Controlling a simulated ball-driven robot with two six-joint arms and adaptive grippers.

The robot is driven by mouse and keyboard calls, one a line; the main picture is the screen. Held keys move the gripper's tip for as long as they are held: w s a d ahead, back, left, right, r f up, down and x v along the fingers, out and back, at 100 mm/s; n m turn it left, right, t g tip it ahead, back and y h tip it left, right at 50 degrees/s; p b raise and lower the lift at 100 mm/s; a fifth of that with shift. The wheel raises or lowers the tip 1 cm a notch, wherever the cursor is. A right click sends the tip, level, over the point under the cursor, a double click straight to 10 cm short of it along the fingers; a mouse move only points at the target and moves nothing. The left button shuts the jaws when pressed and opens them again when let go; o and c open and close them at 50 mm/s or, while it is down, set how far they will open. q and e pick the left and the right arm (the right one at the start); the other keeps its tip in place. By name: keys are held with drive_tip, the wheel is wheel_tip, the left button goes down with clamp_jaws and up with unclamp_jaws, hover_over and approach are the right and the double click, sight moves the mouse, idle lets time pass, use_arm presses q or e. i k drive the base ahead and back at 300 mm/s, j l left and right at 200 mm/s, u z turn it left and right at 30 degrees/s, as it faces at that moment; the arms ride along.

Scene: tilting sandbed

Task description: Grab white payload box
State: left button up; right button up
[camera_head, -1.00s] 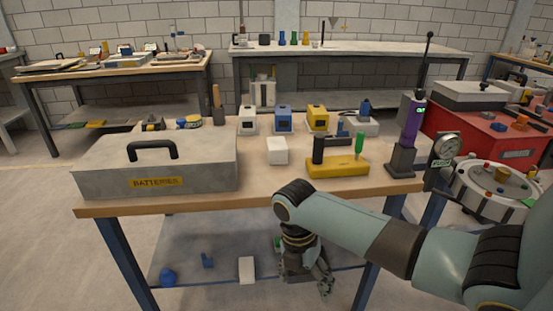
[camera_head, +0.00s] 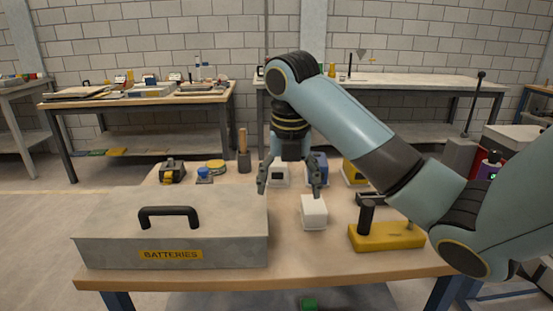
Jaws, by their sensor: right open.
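The white payload box (camera_head: 314,212) is a small plain white block. It sits on the wooden workbench (camera_head: 330,272), right of the grey batteries case. My right gripper (camera_head: 290,191) points down above the bench with its fingers spread and nothing between them. It hangs up and to the left of the white box in the picture; its right fingertip shows just above the box's top edge. I cannot tell how far apart they are in depth. My left gripper is out of view.
The grey batteries case (camera_head: 172,228) with a black handle fills the bench's left. A yellow block (camera_head: 385,238) with a black post stands right of the white box. My right arm hides part of the bench's right.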

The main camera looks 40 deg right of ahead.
sight(278, 175)
drive_tip(key=i+l, duration=0.75)
drive_tip(key=l, duration=0.2)
